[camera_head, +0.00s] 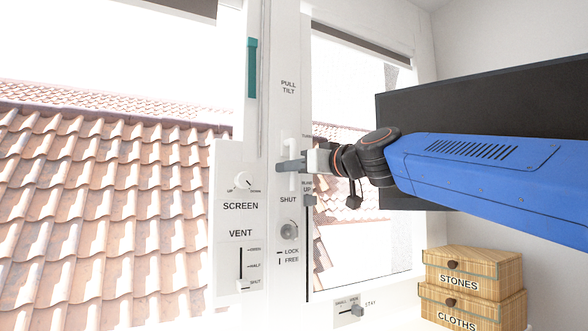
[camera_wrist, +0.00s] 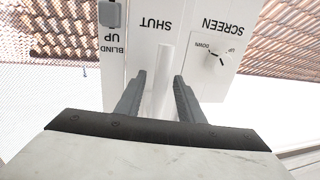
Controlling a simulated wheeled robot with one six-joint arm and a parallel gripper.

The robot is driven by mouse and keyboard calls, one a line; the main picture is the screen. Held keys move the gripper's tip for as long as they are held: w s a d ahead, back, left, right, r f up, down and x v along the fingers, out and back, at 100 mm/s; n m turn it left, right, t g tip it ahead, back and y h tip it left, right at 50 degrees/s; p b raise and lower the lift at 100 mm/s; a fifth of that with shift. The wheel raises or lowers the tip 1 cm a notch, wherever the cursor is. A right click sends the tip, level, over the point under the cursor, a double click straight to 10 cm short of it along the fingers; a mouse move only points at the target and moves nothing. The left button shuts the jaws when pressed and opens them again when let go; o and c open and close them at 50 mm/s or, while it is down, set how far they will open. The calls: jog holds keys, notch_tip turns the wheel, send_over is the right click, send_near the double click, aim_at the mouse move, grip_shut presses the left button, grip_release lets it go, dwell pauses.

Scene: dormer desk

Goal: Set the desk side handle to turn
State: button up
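The white handle (camera_head: 292,183) is on the white window post, between the printed labels PULL TILT above and SHUT below. In the wrist view, which is upside down, the handle (camera_wrist: 164,75) is a slim white bar with its free end toward SHUT. My gripper (camera_head: 283,167) reaches in from the right at the handle and covers part of it. In the wrist view my gripper (camera_wrist: 161,78) has one grey finger on each side of the bar, with gaps showing, so it looks open around it. The word TURN is not readable; small print beside the handle is partly hidden.
Left of the handle are a SCREEN knob (camera_head: 243,181) and a VENT slider (camera_head: 242,284). A lock knob (camera_head: 290,231) is below, and a blind slider (camera_head: 310,200) close at right. A dark monitor (camera_head: 480,105) stands behind my arm. Wicker boxes (camera_head: 485,290) sit lower right.

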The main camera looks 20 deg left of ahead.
grip_shut()
jog(key=w+d+r+n+h, duration=0.1)
jog(key=w+d+r+n, duration=0.1)
jog(key=n, duration=0.5)
jog(key=w+d+r+n+t+h, duration=0.1)
jog(key=w+d+r+n+h, duration=0.1)
jog(key=n, duration=0.6)
jog(key=shift+w+d+r+n+h, duration=0.15)
jog(key=shift+w+r+n+h, duration=0.25)
jog(key=shift+r, duration=0.95)
jog(key=shift+w, duration=0.1)
